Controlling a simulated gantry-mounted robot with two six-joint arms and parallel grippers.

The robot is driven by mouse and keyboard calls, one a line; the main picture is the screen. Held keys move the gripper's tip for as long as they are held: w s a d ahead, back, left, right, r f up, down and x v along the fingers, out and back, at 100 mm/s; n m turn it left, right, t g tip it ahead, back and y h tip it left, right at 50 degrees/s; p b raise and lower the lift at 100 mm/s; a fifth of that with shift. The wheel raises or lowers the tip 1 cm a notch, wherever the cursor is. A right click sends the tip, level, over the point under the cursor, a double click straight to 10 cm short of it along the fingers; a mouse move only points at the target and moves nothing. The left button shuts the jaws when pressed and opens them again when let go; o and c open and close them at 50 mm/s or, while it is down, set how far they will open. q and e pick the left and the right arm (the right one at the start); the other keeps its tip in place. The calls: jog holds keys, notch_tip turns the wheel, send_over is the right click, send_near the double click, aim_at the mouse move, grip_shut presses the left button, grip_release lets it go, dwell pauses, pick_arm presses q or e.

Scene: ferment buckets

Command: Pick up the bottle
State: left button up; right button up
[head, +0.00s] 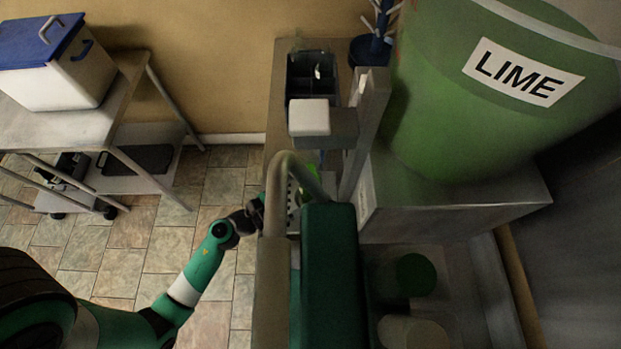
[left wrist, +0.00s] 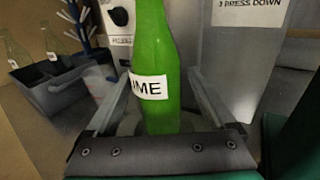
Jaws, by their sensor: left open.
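A green bottle (left wrist: 157,50) with a white label ending in "IME" stands upright in the left wrist view. Its top is cut off by the upper edge of the picture. My left gripper (left wrist: 160,82) is open, with one finger on each side of the bottle; I cannot tell if either touches it. In the head view a bright green bit of the bottle (head: 309,184) shows behind a grey pipe. My left gripper (head: 258,207) is partly hidden by that pipe there. My right gripper is not in view.
A big green bucket (head: 450,105) marked "LIME" stands on a grey box at the right. A dark green block (head: 330,265) is close to the bottle.

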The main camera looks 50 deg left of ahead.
aim_at(321, 179)
pick_arm(q)
jog(key=w, duration=0.4)
jog(key=shift+d, duration=0.1)
jog(key=shift+r, duration=0.1)
grip_shut()
